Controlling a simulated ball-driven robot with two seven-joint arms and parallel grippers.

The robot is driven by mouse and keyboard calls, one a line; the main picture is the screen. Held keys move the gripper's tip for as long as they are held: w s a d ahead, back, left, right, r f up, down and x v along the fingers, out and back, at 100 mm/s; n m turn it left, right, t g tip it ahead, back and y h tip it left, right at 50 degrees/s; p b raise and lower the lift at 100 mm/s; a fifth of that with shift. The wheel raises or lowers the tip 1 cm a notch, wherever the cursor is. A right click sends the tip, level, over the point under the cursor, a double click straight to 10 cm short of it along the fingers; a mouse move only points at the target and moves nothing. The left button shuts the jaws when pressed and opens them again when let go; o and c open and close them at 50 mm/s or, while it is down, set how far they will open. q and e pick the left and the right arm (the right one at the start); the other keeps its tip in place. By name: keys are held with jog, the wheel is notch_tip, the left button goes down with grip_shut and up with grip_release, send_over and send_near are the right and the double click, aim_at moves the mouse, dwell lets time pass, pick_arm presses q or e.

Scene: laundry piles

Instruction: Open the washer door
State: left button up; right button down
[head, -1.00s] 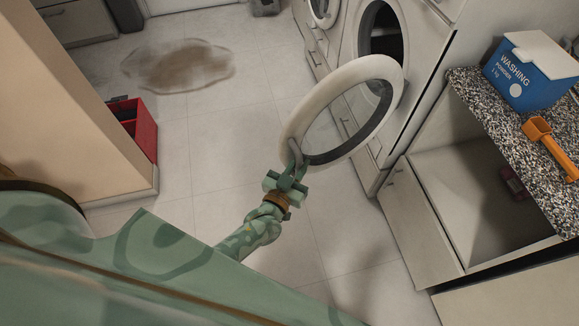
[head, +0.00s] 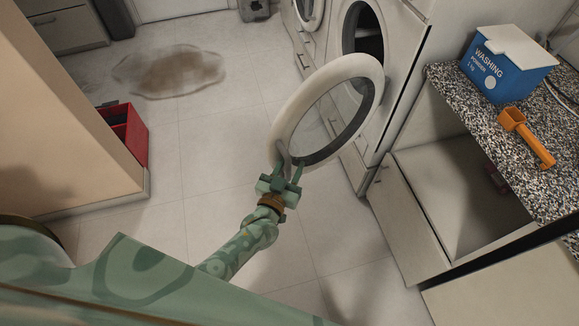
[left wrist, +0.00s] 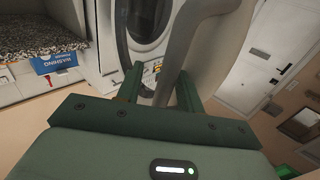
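The washer door (head: 363,66), a white ring with a glass middle, stands swung wide open from the washer front (head: 397,60) in the head view. The round dark washer opening (head: 368,38) is uncovered behind it. My left gripper (head: 289,164) is at the door's near lower rim, its fingers spread apart. In the left wrist view the door rim (left wrist: 190,38) rises by the fingers, partly between them, and the fingers (left wrist: 159,90) look apart. Whether either finger touches the rim is unclear. My right gripper is not in view.
A speckled counter (head: 455,95) at the right holds a blue washing powder box (head: 505,70) and an orange scoop (head: 528,138). An open cabinet (head: 455,190) is below. A red bin (head: 127,133) stands by the wall at left. A brown stain (head: 170,72) marks the otherwise clear floor.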

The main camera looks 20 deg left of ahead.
pick_arm(q)
jog(key=shift+s+a, duration=0.1)
jog(key=shift+s, duration=0.05)
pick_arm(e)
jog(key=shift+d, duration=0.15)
